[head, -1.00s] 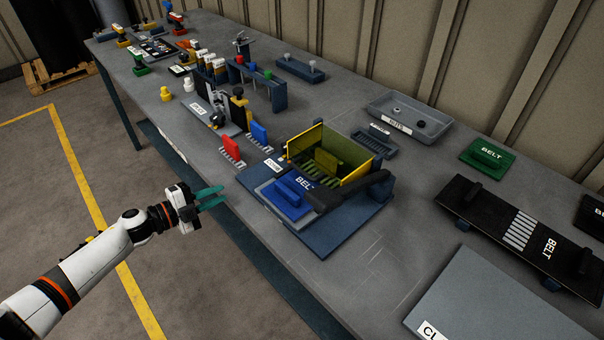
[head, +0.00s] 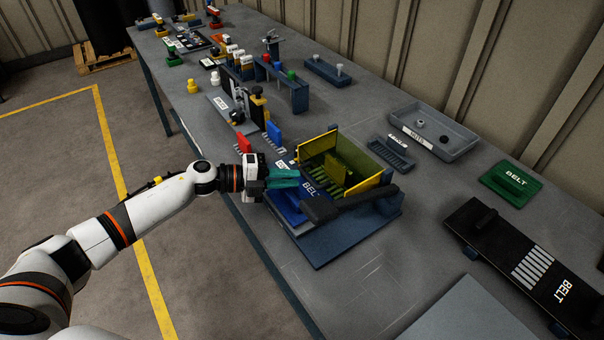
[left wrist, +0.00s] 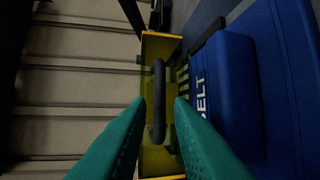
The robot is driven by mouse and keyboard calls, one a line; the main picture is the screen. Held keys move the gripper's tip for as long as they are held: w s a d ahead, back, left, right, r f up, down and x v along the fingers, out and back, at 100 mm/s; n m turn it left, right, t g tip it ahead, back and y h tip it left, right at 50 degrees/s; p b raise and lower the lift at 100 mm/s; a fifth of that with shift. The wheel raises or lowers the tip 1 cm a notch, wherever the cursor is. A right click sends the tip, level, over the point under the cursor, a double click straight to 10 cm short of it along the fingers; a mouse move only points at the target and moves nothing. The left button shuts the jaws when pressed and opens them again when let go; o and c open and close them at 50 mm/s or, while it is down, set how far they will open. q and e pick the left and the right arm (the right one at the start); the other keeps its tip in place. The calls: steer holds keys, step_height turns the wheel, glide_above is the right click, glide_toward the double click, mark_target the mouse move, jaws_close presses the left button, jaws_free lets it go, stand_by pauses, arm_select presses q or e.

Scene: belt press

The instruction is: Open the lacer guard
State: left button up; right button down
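The lacer guard (head: 362,160), yellow and see-through, stands on the blue lacer base (head: 325,255) on the bench. In the left wrist view the yellow guard (left wrist: 150,58) carries a dark bar handle (left wrist: 159,90). My left gripper (head: 295,176) has teal fingers and is beside the guard, over the blue belt block (head: 288,207). In the left wrist view the fingers (left wrist: 160,104) are apart, and the handle shows between their tips. I cannot tell how far beyond the tips the handle is; nothing is gripped. My right gripper is out of view.
A dark arm (head: 345,205) lies across the lacer's near side. Red (head: 244,142) and blue (head: 273,132) comb-like tools stand left of it. A grey tray (head: 455,140), a green belt block (head: 508,180) and a black belt board (head: 505,245) are to the right.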

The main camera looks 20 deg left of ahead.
mark_target(306, 178)
arm_select(q)
steer(key=shift+x, duration=1.8)
jaws_close()
